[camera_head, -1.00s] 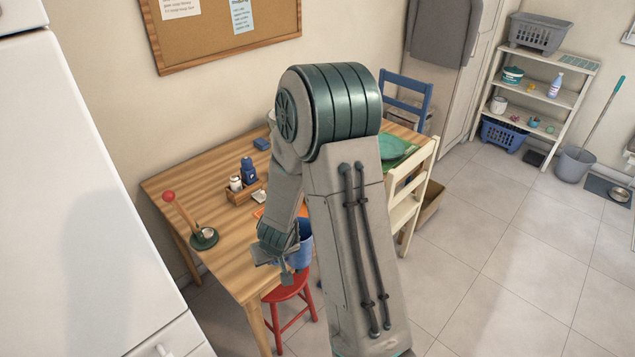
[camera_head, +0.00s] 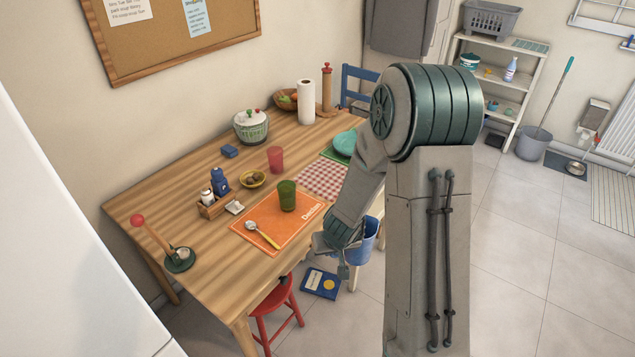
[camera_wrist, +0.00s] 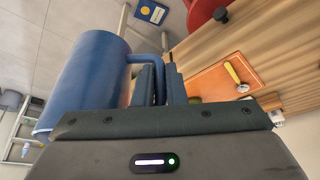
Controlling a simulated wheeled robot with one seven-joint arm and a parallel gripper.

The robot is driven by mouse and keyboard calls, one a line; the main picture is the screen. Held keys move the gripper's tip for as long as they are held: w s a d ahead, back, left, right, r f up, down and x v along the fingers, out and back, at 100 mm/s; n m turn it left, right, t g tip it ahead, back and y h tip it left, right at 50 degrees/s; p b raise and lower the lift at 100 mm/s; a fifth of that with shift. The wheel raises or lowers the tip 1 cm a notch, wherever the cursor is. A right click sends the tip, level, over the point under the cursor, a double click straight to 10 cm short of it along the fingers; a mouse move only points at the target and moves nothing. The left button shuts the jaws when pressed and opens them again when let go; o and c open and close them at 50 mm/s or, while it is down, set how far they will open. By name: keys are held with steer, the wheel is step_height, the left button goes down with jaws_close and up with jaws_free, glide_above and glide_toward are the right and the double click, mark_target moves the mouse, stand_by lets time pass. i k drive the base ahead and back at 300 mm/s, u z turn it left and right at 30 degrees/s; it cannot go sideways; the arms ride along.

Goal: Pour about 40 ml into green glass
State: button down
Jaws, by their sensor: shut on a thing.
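The green glass (camera_head: 287,195) stands upright on the orange placemat (camera_head: 262,232) near the table's front edge. My gripper (camera_head: 343,245) is in front of the table edge, right of the glass and apart from it. In the wrist view my gripper (camera_wrist: 158,85) is shut on the handle of a blue pitcher (camera_wrist: 85,80). The pitcher also shows in the head view (camera_head: 368,240), partly behind my gripper. Its contents are hidden. In the wrist view the placemat (camera_wrist: 205,90) lies right of the gripper, and the glass is mostly hidden.
A spoon (camera_head: 262,234) lies on the placemat. A red stool (camera_head: 275,312) is below the table edge. A red-knobbed stand (camera_head: 180,258) is at the left corner.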

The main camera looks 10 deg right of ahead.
mark_target(287, 189)
steer(key=z, duration=1.45)
steer(key=i, duration=1.2)
steer(key=u, duration=3.3)
